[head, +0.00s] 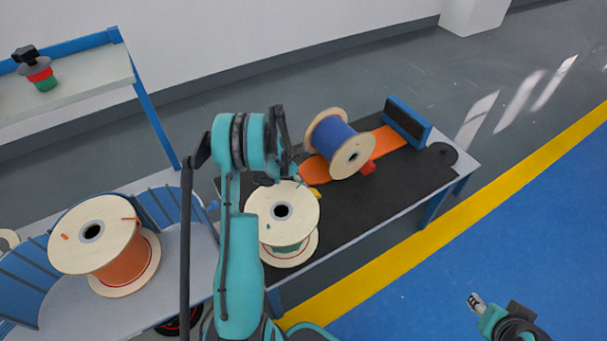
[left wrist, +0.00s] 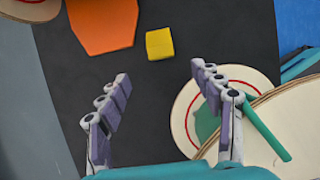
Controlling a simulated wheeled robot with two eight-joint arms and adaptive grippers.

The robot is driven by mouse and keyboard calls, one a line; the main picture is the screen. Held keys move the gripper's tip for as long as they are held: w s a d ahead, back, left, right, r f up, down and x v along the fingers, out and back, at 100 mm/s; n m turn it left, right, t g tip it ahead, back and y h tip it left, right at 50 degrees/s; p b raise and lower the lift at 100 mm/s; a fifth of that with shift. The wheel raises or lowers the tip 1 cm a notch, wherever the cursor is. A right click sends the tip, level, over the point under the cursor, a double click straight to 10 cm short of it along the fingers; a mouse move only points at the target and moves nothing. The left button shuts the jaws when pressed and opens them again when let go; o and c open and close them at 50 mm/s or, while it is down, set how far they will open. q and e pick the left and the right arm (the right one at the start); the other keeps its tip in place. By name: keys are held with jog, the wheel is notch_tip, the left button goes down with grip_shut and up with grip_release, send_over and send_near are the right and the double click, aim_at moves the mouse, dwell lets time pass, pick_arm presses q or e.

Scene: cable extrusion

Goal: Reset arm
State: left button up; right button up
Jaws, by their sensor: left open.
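My left arm rises through the middle of the head view and bends over the table. My left gripper (head: 292,172) is partly hidden behind the arm there. In the left wrist view the left gripper (left wrist: 163,88) has its fingers wide apart, with only the dark mat between them. A spool with pale flanges and a teal-green core (head: 283,215) stands close to this gripper; its flange also shows at the right in the left wrist view (left wrist: 295,125). My right gripper (head: 477,302) is at the lower right, over the blue floor, and too small to read.
The black-topped table (head: 395,190) holds a blue spool (head: 335,140), an orange plate (head: 390,140), a yellow block (left wrist: 160,43), a red block (head: 368,167) and a blue-framed stand (head: 408,120). An orange spool (head: 122,262) stands on the left table. A shelf (head: 85,80) is behind.

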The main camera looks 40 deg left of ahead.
pick_arm(q)
jog(key=s+d+r+m+y, duration=0.1)
jog(key=s+d+r+m, duration=0.2)
jog(key=d+r+m, duration=0.65)
jog(key=s+d+r+m, duration=0.3)
jog(key=d+r+m, duration=0.35)
jog(key=r, duration=0.65)
jog(key=s+d+r+m+t, duration=0.1)
jog(key=s+d+r+m, duration=0.1)
jog(key=s+d+m, duration=0.3)
jog(key=s+d+r+m+t, duration=0.2)
jog(key=s+d+m, duration=0.4)
jog(key=s+m, duration=0.4)
jog(key=shift+s+d+r+y, duration=0.25)
jog(key=shift+s+y, duration=0.15)
jog(key=shift+s, duration=0.25)
